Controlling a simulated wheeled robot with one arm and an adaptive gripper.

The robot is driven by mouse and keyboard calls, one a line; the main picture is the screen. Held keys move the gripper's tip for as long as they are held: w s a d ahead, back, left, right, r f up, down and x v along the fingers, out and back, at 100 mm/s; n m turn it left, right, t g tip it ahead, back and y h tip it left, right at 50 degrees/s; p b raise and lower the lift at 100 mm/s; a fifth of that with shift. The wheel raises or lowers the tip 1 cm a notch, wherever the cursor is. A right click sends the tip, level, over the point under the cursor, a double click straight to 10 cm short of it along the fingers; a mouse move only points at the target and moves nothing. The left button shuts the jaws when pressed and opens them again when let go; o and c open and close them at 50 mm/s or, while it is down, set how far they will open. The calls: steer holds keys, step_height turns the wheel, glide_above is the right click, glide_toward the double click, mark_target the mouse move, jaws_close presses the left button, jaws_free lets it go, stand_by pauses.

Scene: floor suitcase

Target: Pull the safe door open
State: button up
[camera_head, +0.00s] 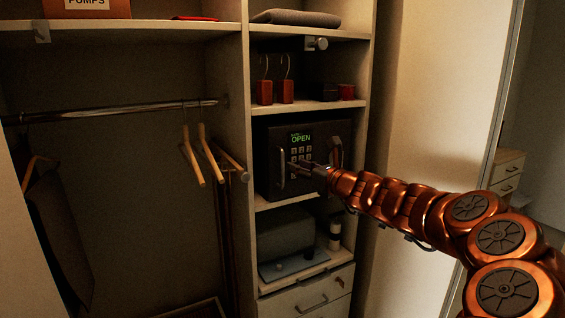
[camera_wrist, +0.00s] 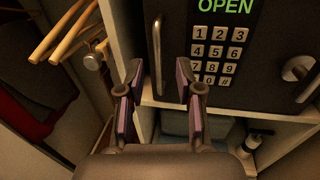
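The dark safe (camera_head: 270,138) sits on a middle shelf of the closet. Its door appears closed, and a green display (camera_head: 301,138) reads OPEN above the keypad. An upright bar handle (camera_head: 280,171) is on the left of the door. In the wrist view, the handle (camera_wrist: 157,50) is left of the keypad (camera_wrist: 214,52), and a round knob (camera_wrist: 300,68) is at the right. My gripper (camera_wrist: 158,82) is open and empty in front of the door, its fingers either side of the handle's lower part in the picture. The remaining distance is unclear. The arm hides the door's lower right.
Wooden hangers (camera_head: 201,153) hang left of the safe. Red items (camera_head: 265,92) stand on the shelf above. A grey case (camera_head: 287,233) sits on the shelf below, above drawers (camera_head: 315,295). A pale panel (camera_head: 435,90) stands at the right.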

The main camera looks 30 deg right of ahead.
steer(key=shift+w+a+p, duration=0.15)
steer(key=shift+w+a, duration=0.05)
steer(key=shift+w, duration=1.05)
steer(key=shift+w+a+p, duration=0.1)
steer(key=shift+w+a, duration=0.05)
steer(key=shift+w, duration=1.05)
steer(key=shift+w+a+p, duration=0.15)
steer(key=shift+w+a, duration=0.05)
steer(key=shift+w, duration=1.05)
jaws_close()
